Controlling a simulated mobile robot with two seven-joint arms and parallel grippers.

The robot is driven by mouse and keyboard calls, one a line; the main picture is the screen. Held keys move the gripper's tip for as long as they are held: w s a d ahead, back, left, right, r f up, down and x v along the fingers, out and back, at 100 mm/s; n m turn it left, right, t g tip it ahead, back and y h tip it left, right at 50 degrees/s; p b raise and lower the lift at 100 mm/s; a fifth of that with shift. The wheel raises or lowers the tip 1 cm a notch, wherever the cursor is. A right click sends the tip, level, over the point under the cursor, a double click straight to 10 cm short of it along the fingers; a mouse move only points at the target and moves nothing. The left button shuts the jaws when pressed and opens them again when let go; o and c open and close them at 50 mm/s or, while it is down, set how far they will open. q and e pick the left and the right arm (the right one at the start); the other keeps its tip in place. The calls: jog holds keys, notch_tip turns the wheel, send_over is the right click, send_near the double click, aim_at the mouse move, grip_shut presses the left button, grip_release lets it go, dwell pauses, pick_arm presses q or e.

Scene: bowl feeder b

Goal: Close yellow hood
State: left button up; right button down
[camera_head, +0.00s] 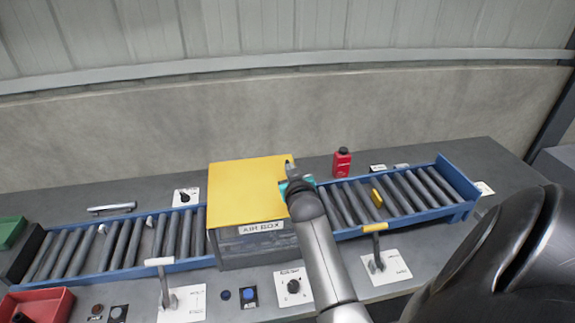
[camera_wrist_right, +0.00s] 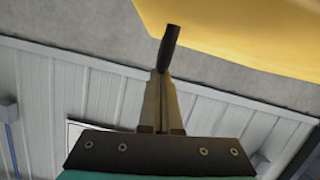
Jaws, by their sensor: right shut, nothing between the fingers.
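The yellow hood (camera_head: 243,190) lies over the top of the grey air box, above its "AIR BOX" label (camera_head: 261,228). My right gripper (camera_head: 290,166) is at the hood's right edge, its dark fingers shut and empty. In the right wrist view the fingertips (camera_wrist_right: 172,35) overlap the edge of the yellow hood (camera_wrist_right: 235,30); I cannot tell whether they touch it. My right forearm hides the box's right side. My left gripper is not in view.
A blue roller conveyor (camera_head: 430,205) runs through the box along the table. A red bottle (camera_head: 342,162) stands behind it. A yellow piece (camera_head: 376,198) lies on the right rollers. Levers (camera_head: 376,245) and a knob (camera_head: 293,286) stand in front. A red tray (camera_head: 40,306) is at the left.

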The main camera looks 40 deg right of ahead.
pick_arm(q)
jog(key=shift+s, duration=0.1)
pick_arm(e)
jog(key=shift+f, duration=0.15)
dwell(0.3)
jog(key=r+p, duration=0.2)
jog(key=r, duration=0.1)
jog(key=r+p, duration=0.1)
jog(key=p, duration=0.1)
jog(key=shift+w+a+r, duration=0.25)
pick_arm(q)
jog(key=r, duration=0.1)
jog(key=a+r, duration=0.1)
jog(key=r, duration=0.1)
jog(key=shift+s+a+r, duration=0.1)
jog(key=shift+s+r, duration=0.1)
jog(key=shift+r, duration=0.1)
pick_arm(e)
jog(key=v, duration=1)
jog(key=shift+f, duration=0.2)
jog(key=shift+a, duration=0.15)
